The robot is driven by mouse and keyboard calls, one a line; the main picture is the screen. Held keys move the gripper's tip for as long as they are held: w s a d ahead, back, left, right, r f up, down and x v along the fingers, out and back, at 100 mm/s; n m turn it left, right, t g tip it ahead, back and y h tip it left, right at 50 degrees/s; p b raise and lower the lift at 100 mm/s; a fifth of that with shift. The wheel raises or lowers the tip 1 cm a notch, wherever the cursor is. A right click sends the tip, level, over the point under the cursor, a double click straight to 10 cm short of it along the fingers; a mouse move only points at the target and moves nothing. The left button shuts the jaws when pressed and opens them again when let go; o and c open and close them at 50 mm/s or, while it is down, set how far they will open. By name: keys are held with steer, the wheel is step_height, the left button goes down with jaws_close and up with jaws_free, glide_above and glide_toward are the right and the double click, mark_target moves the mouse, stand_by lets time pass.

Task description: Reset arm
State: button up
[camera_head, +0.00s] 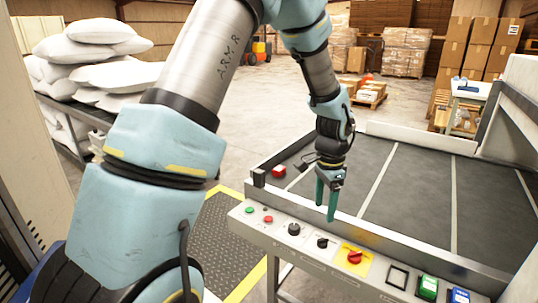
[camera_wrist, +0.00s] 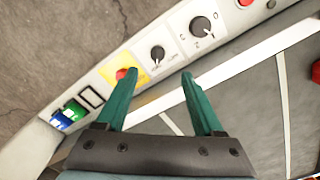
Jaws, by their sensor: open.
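My gripper (camera_head: 328,199) hangs from my blue and grey arm above the back edge of the control panel (camera_head: 312,257), with its green fingers pointing down. In the wrist view my gripper (camera_wrist: 157,80) has its two green fingers apart, with nothing between them. The panel below carries black knobs, small green and red buttons, and a red knob (camera_head: 355,257) on a yellow plate. The red knob also shows in the wrist view (camera_wrist: 124,74), near the left fingertip. A green switch (camera_head: 428,287) and a blue switch (camera_head: 459,296) sit at the panel's right end.
A dark conveyor-like bed (camera_head: 415,190) with light stripes and raised rims lies behind the panel. Boxes and pallets stand far back. Open floor lies between.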

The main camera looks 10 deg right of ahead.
steer(key=w+a+r+n, duration=0.1)
steer(key=a+r+n, duration=0.15)
steer(key=a, duration=0.45)
steer(key=w+a+r+n, duration=0.1)
steer(key=a+r+n, duration=0.1)
steer(key=a+n, duration=0.35)
steer(key=s+a+r+n, duration=0.2)
steer(key=s+a+n, duration=0.1)
steer(key=a, duration=0.5)
steer(key=s+a+r+n+t, duration=0.1)
steer(key=s+a+r+n, duration=0.1)
steer(key=a, duration=0.7)
steer(key=shift+s+a+n+t, duration=0.15)
steer(key=shift+s+n+t, duration=0.15)
steer(key=shift+s+n, duration=0.65)
steer(key=shift+o, duration=0.4)
steer(key=shift+w, duration=0.35)
